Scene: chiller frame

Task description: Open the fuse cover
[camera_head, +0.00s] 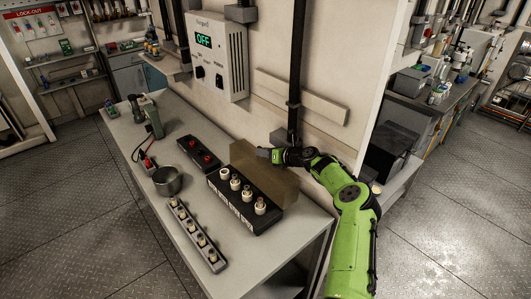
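A black fuse block (270,220) sits on the grey bench, with several white fuses (235,182) in a row showing uncovered. A translucent brown fuse cover (265,178) stands raised along the block's back right side, between the fuses and the wall. My green arm reaches in from the lower right. My gripper (264,153) is at the cover's upper edge, on its wall side. I cannot tell whether it touches the cover. Its fingers are too small to tell open from shut.
On the bench (140,171) are a black box with red knobs (200,153), a metal bowl (168,180), a grey strip of several fuses (198,236) and a green tool (152,115). A wall unit (218,55) reads OFF. A vertical conduit (294,70) runs down near my gripper.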

